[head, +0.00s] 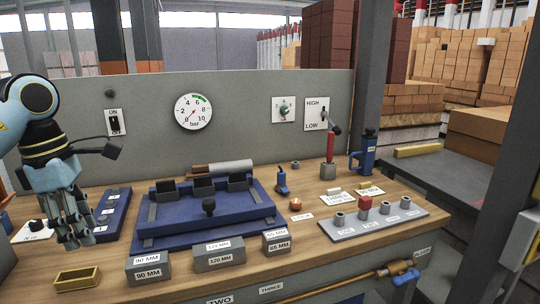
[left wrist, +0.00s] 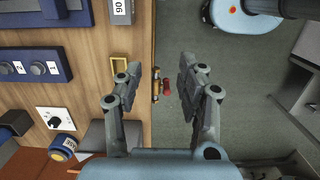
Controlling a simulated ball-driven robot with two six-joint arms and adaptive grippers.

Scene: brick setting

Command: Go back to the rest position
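My left gripper (head: 75,228) hangs fingers down at the left end of the wooden workbench (head: 120,270), beside a blue panel (head: 108,215). The left wrist view shows its two fingers (left wrist: 160,80) spread apart with nothing between them. From that view it looks down at the bench's front edge, with grey floor on the right side. My right gripper is in neither view.
A yellow open frame (head: 77,278) lies below my left gripper. A blue clamping fixture (head: 205,225) and labelled blocks (head: 220,257) stand mid-bench. A grey board with sockets (head: 373,222) is at right. A panel with gauge (head: 193,111) and lever stands behind.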

